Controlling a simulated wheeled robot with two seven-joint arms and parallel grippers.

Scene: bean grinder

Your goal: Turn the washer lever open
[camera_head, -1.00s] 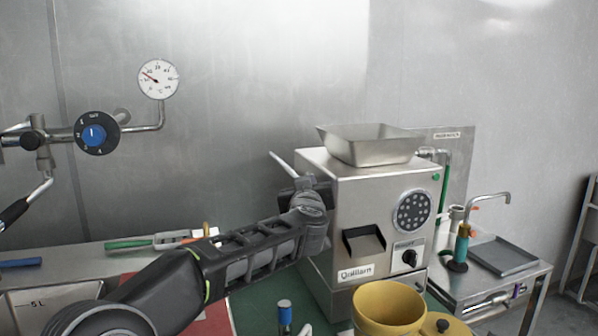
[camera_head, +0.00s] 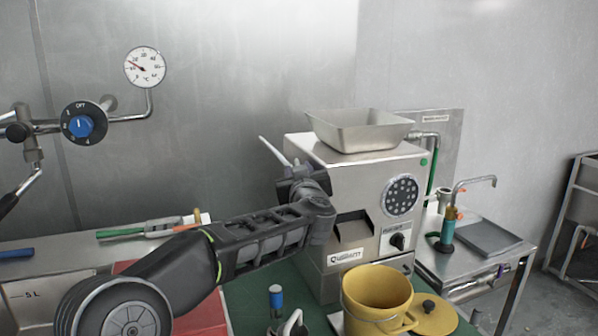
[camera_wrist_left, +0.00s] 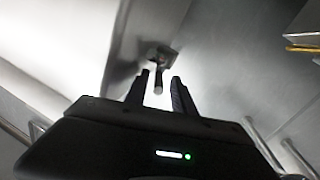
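The steel grinder (camera_head: 368,184) stands right of centre in the head view. A pale rod (camera_head: 272,151) sticks up at its left side, beside my left gripper (camera_head: 299,176); it looks like a lever, but I cannot tell whether it is the washer lever. In the left wrist view, a short metal lever (camera_wrist_left: 158,89) on a small square mount (camera_wrist_left: 157,54) points between the fingertips of my left gripper (camera_wrist_left: 160,77). The fingers are apart, with gaps on both sides of the lever. In the head view my arm hides part of the grinder's left side.
A yellow pot (camera_head: 378,292) and its lid (camera_head: 434,312) stand in front of the grinder. A blue-capped item (camera_head: 276,298) is near the front edge of view. A blue dial (camera_head: 80,124) and a gauge (camera_head: 145,67) are at left. A side table (camera_head: 470,262) stands at right.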

